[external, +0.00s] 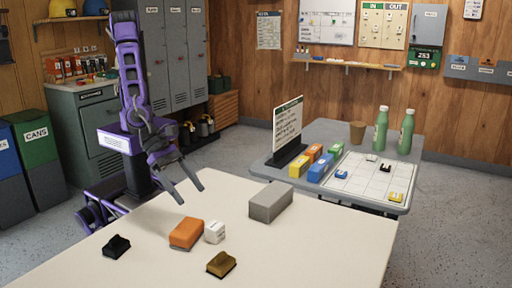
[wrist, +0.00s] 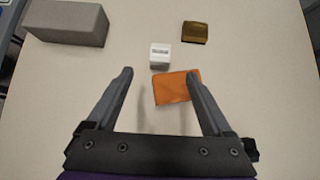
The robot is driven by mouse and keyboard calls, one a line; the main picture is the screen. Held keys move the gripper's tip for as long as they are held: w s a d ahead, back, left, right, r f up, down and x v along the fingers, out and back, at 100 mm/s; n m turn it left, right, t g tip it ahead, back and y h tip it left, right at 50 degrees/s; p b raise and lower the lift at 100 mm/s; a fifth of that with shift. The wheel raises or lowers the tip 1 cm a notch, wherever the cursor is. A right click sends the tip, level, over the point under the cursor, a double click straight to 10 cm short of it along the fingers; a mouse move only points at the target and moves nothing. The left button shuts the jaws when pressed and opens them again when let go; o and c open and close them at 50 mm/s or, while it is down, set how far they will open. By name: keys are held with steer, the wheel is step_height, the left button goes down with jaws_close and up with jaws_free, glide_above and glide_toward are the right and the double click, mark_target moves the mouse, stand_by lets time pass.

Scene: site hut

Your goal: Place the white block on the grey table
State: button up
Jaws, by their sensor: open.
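The white block (external: 215,232) sits on the cream table, close beside an orange block (external: 186,233). In the wrist view the white block (wrist: 160,55) lies just beyond the orange block (wrist: 176,88), ahead of my fingertips. My gripper (external: 187,192) is open and empty above the cream table; in the wrist view its two fingers (wrist: 160,75) are spread wide. The grey table (external: 258,165) stands behind the cream table, to the right of my arm.
On the cream table (external: 330,232) are a grey box (external: 271,202), a black object (external: 116,246) and a brown object (external: 221,264). The grey table holds a sign (external: 288,130), several coloured boxes (external: 320,167), a gridded white sheet (external: 365,178), two green bottles (external: 381,130) and a brown cup (external: 357,132).

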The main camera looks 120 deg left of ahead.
steer(key=s+f+m+p, duration=0.1)
steer(key=m, duration=0.4)
steer(key=s+a+f+m+t+y+p, duration=0.1)
steer(key=s+m, duration=0.1)
steer(key=m, duration=0.3)
steer(key=s+f+m, duration=0.1)
steer(key=s+m, duration=0.1)
steer(key=m, duration=0.3)
steer(key=shift+a+f+m+y+p, duration=0.2)
steer(key=shift+m+y+p, duration=0.1)
steer(key=shift+p, duration=0.1)
steer(key=s+r+m+t+p, duration=0.1)
steer(key=s+m+t+p, duration=0.15)
steer(key=m, duration=1.25)
steer(key=m+t+h+b, duration=0.1)
steer(key=m+h, duration=0.1)
steer(key=m, duration=0.3)
glide_toward(210, 223)
steer(key=x, duration=0.4)
steer(key=shift+a, duration=0.1)
steer(key=shift+x, duration=2.95)
steer(key=shift+c, duration=0.2)
